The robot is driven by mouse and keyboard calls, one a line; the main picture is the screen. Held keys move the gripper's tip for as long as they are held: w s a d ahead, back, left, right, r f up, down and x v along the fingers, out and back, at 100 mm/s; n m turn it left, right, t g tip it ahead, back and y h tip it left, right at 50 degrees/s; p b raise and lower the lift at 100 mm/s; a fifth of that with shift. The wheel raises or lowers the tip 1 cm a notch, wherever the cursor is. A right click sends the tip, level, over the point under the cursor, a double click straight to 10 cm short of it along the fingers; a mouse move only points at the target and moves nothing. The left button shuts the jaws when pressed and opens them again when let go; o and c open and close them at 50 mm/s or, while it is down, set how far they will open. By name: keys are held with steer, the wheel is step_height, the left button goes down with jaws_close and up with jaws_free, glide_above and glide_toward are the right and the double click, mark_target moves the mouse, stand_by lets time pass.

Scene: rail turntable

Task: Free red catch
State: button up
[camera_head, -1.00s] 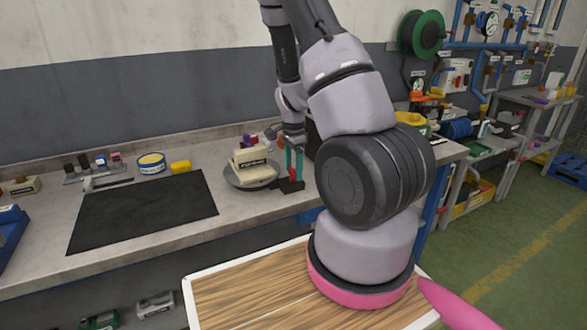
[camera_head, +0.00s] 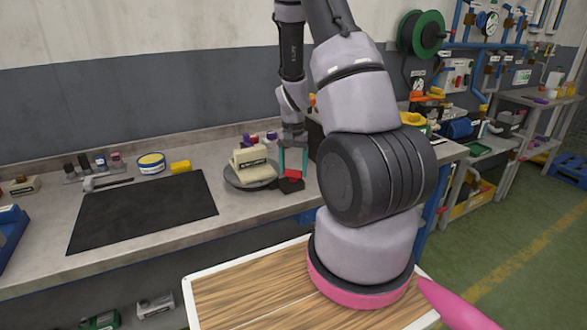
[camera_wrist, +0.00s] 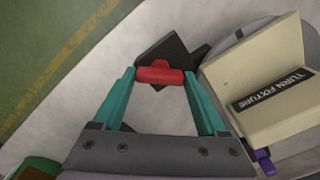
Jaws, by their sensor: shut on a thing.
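The red catch (camera_head: 293,174) is a small red bar on a dark block (camera_head: 291,187) at the right edge of the grey turntable (camera_head: 234,183). In the wrist view the red catch (camera_wrist: 160,75) lies crosswise between the two teal fingertips of my gripper (camera_wrist: 159,78), one at each end. My gripper (camera_head: 293,170) is shut on it from above. The cream fixture (camera_wrist: 262,88), labelled "TURN FIXTURE", sits on the turntable to the right in the wrist view. The underside of the catch is hidden.
A black mat (camera_head: 145,210) lies left on the bench. Purple parts (camera_head: 249,140) stand behind the fixture. A dark box stands right of my gripper, partly hidden by my arm.

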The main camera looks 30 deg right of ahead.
mark_target(293, 170)
steer(key=n, duration=0.4)
steer(key=shift+n, duration=1.9)
steer(key=o, duration=1.3)
step_height(293, 170, up, 11)
steer(key=shift+f, duration=0.1)
